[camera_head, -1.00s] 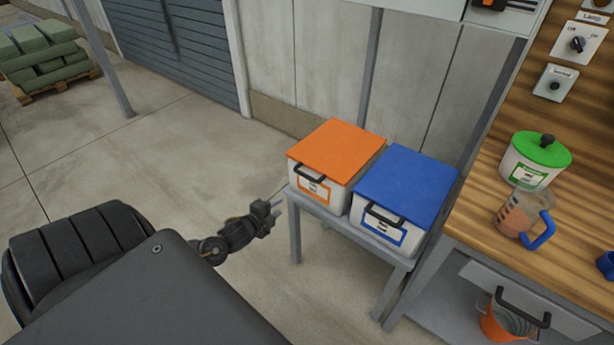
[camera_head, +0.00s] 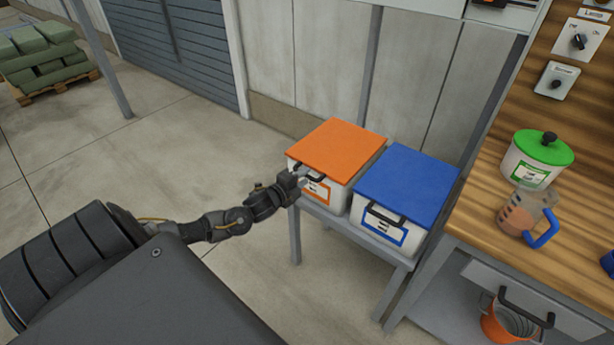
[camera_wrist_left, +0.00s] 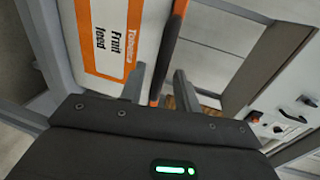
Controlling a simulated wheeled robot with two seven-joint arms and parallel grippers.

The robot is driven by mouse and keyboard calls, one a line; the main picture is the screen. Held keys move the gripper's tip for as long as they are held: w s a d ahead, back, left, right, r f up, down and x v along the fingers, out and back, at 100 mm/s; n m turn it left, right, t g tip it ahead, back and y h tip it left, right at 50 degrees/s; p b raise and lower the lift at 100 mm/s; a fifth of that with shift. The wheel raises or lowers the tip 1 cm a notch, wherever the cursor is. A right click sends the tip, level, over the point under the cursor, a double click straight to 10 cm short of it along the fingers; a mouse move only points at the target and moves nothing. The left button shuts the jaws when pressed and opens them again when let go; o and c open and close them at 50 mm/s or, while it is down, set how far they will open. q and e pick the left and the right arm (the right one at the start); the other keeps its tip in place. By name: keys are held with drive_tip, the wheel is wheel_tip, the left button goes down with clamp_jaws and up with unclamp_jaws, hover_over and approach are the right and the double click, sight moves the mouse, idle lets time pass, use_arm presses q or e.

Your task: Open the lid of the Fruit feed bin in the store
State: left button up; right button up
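The Fruit feed bin is a white box (camera_head: 336,186) with a closed orange lid (camera_head: 338,148) and a black handle (camera_head: 317,178) at its front. Its orange-framed label reading "Fruit feed" (camera_wrist_left: 112,38) shows in the left wrist view. My left gripper (camera_head: 302,177) is at the handle, partly covering it and the label in the head view. In the left wrist view its two fingers (camera_wrist_left: 160,84) stand apart with the dark handle bar (camera_wrist_left: 162,72) between them; I see a gap on either side. My right gripper is not in view.
A bin with a blue lid (camera_head: 408,190) stands close to the right on the same grey stand (camera_head: 295,235). A wooden bench (camera_head: 480,220) with a green-lidded pot (camera_head: 538,160) and a jug (camera_head: 522,212) is further right. The floor left of the stand is clear.

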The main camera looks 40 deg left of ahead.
use_arm(q)
drive_tip(key=shift+w+f, duration=0.15)
drive_tip(key=shift+w, duration=0.7)
drive_tip(key=shift+w+f, duration=0.1)
drive_tip(key=shift+w, duration=0.1)
clamp_jaws()
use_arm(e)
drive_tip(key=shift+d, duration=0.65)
